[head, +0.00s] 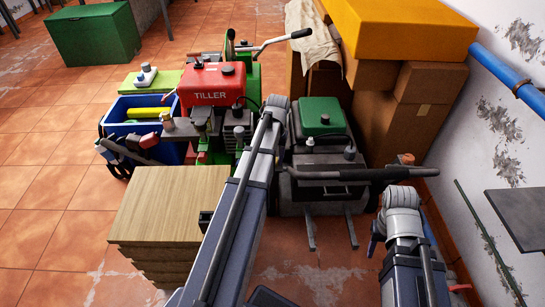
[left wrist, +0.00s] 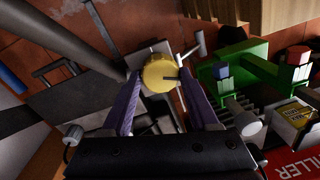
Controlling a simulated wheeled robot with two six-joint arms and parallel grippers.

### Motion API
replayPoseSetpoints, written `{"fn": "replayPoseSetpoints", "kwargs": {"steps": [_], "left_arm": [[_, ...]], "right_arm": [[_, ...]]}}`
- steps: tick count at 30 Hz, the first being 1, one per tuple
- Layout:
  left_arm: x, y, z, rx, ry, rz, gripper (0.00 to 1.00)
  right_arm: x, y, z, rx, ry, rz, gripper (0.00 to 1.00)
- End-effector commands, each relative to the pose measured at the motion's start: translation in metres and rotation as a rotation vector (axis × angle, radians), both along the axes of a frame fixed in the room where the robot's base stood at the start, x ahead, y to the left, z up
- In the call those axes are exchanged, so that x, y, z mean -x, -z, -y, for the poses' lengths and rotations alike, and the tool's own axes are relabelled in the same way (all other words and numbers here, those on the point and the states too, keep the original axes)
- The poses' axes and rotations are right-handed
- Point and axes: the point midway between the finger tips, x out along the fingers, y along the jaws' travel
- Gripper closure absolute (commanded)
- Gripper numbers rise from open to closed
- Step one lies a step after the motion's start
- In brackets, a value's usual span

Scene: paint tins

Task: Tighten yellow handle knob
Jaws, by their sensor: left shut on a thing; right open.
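The yellow handle knob (left wrist: 159,70) is round and sits between the two purple fingers of my left gripper (left wrist: 158,82) in the left wrist view. The gripper is shut on it. A grey bar sticks up close beside the knob. In the head view my own left arm hides the knob and the left gripper. The red tiller tank (head: 211,84) with its lettering stands left of that arm, and its edge shows in the left wrist view (left wrist: 300,163). My right gripper (head: 376,240) is open, low at the right, partly hidden by its arm.
A machine with a green tank (head: 323,116) stands right of my left arm. A wooden block (head: 170,205) is in front of the tiller. A blue bin (head: 118,111) is left. Cardboard boxes (head: 400,120) stand behind at right. Open floor lies at far left.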

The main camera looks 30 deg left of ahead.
Motion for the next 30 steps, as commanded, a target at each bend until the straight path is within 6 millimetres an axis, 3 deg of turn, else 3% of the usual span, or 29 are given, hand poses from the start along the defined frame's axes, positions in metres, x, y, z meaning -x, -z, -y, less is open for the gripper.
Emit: {"fn": "replayPoseSetpoints", "kwargs": {"steps": [22, 23, 30], "left_arm": [[0.0008, 0.0001, 0.0002, -0.001, 0.083, -0.001, 0.95], [0.0008, 0.0001, 0.0002, -0.001, 0.083, -0.001, 0.38], [0.0005, 0.0, 0.0003, 0.0, 0.082, -0.001, 0.11]], "right_arm": [[0.0, 0.0001, 0.0, 0.0, 0.0, 0.0, 0.5], [0.0, 0.0001, 0.0, 0.0, 0.0, 0.0, 0.5], [0.0, 0.0001, 0.0, 0.0, 0.0, 0.0, 0.5]]}}
